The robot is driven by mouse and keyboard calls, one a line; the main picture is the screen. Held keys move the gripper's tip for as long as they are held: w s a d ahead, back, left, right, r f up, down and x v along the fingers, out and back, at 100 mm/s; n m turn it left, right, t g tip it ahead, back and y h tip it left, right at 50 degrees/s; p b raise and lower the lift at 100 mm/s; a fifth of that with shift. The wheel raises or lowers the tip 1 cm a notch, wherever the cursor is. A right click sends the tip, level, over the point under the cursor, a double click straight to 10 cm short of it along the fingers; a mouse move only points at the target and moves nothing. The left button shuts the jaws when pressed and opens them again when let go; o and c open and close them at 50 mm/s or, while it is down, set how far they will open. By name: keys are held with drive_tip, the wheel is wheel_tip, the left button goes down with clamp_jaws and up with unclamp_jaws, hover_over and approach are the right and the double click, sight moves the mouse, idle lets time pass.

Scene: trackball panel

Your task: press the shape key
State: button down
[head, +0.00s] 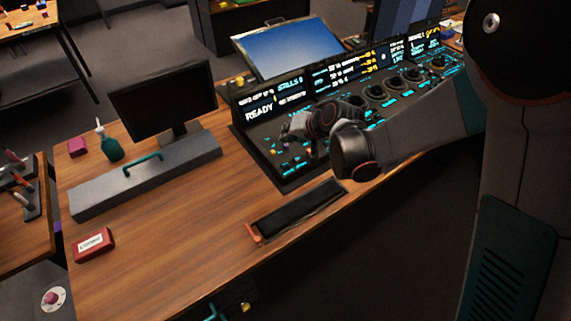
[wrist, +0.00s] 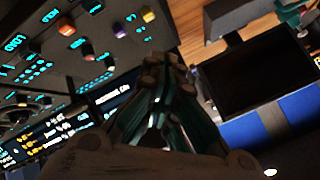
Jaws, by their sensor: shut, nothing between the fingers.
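The control panel (head: 248,137) slopes along the desk, with glowing cyan labels and a screen reading READY. Its lower left part carries several small keys and knobs, partly hidden by my gripper in the head view. In the wrist view I see a yellow cap (wrist: 147,14), a purple cap (wrist: 118,30) and an orange cap (wrist: 66,28) on the panel. I cannot read which key is labelled shape. My gripper (head: 290,131) is over the left part of the panel. In the wrist view its fingertips (wrist: 158,62) are together and empty; contact with a key cannot be told.
A dark monitor (head: 165,95) and a grey box with a teal handle (head: 148,178) stand left of the panel. A black tray (head: 298,207) lies in front of it. A red box (head: 94,244) and a green bottle (head: 108,147) are further left.

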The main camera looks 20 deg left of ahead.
sight(287, 163)
drive_tip(key=shift+f+b, duration=3)
drive_tip(key=shift+f, duration=1.3)
drive_tip(key=shift+f, duration=0.15)
drive_tip(key=shift+f+b, duration=0.3)
drive_tip(key=shift+b, duration=0.1)
drive_tip(key=shift+f, duration=0.5)
drive_tip(key=shift+r, duration=0.1)
drive_tip(key=shift+r+p, duration=0.6)
drive_tip(key=shift+r, duration=0.25)
